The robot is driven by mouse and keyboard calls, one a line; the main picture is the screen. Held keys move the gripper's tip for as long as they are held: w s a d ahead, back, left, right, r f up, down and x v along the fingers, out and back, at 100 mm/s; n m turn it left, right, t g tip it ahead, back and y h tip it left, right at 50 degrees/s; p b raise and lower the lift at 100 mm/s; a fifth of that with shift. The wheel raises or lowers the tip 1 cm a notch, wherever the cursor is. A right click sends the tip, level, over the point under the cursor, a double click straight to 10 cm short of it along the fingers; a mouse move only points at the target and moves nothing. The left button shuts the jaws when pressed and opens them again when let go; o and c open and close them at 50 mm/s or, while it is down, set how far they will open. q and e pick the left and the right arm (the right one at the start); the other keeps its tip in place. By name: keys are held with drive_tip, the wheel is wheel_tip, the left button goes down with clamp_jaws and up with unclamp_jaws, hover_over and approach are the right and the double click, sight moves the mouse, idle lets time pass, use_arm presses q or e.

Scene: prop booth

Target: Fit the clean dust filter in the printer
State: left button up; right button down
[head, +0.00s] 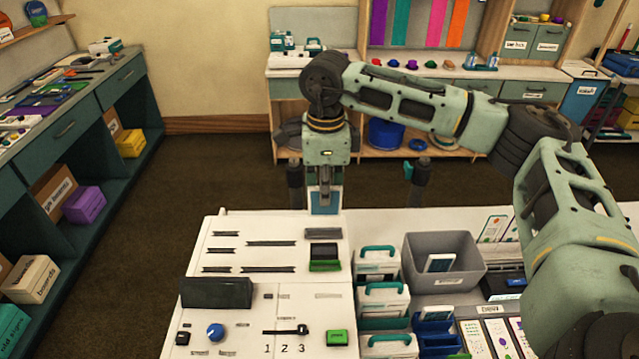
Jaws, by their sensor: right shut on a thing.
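The printer (262,255) seems to be the white machine at the lower centre, with slots on its top, a dark raised flap (216,293), a blue knob and a 1-2-3 slider. My right gripper (324,188) points down at the machine's far edge and is shut on a flat blue piece (324,203). The gripper hides part of this piece, and I cannot tell for sure that it is the clean dust filter. I cannot tell whether it touches the machine. My left gripper is not in view.
A grey bin (470,243) with a white and blue item inside stands right of the machine. White boxes with teal handles (383,300) and a blue holder (436,334) stand nearby. My right arm spans the upper right. Dark posts stand behind the table.

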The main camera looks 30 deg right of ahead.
sight(324, 215)
drive_tip(key=shift+s+f, duration=0.15)
drive_tip(key=shift+f, duration=0.15)
drive_tip(key=shift+d+f, duration=0.1)
drive_tip(key=shift+f, duration=0.25)
drive_tip(key=f+b, duration=0.1)
drive_tip(key=w+f, duration=0.1)
drive_tip(key=shift+f+b, duration=0.4)
drive_tip(key=shift+s+f, duration=0.1)
drive_tip(key=shift+f, duration=0.1)
drive_tip(key=shift+f+b, duration=0.25)
drive_tip(key=shift+b, duration=0.05)
drive_tip(key=shift+f+b, duration=1)
drive_tip(key=shift+f, duration=0.3)
use_arm(q)
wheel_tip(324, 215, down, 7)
drive_tip(key=b, duration=0.2)
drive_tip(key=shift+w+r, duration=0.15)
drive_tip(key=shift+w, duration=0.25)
use_arm(e)
drive_tip(key=shift+f, duration=1.35)
